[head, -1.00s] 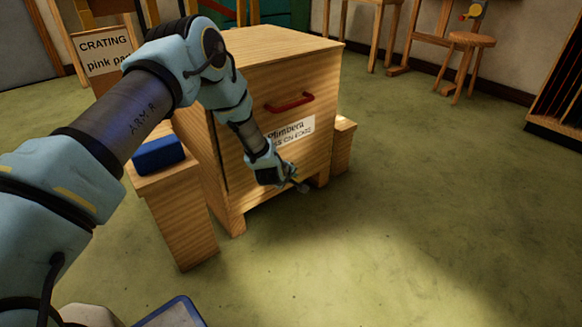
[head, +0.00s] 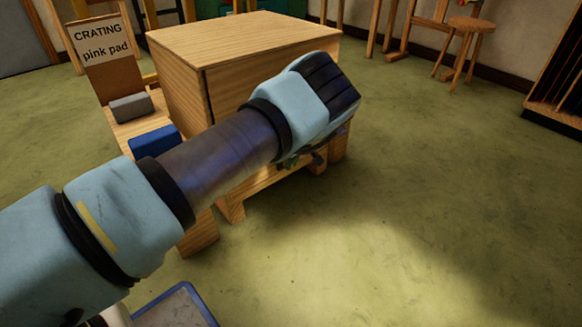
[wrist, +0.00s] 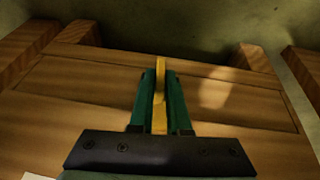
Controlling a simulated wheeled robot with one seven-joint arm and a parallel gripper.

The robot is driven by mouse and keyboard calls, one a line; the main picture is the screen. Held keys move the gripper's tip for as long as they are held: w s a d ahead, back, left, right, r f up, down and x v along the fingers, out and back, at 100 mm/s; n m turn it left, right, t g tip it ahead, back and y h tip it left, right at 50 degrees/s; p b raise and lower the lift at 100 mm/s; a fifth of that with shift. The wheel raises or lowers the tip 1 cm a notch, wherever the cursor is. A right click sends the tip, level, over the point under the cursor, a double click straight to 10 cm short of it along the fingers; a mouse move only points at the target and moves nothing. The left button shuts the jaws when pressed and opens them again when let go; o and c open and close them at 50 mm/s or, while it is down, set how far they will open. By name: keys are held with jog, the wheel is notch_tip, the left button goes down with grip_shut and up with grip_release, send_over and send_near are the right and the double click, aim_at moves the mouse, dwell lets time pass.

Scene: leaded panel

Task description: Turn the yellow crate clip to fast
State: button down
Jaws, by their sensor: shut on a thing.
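The yellow crate clip (wrist: 160,84) shows in the wrist view as a narrow upright strip against the wooden crate front (wrist: 90,92). My gripper (wrist: 160,95) has its two green fingers on either side of the clip and is shut on it. The fingers hide part of the clip, and I cannot tell its setting. In the head view the crate (head: 240,45) stands on the floor, and my arm covers most of its front. The clip is hidden there.
A side bench left of the crate holds a blue block (head: 155,141) and a grey block (head: 131,108). A sign reading "CRATING pink pad" (head: 98,43) stands behind. A stool (head: 469,30) is at the back right. The floor to the right is open.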

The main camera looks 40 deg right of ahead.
jog(key=shift+d+y+b, duration=0.15)
jog(key=shift+y+b, duration=0.35)
jog(key=shift+b, duration=0.15)
jog(key=c, duration=0.9)
grip_release()
jog(key=p+v, duration=0.4)
jog(key=v, duration=0.6)
jog(key=shift+s+r, duration=0.15)
jog(key=shift+r, duration=0.15)
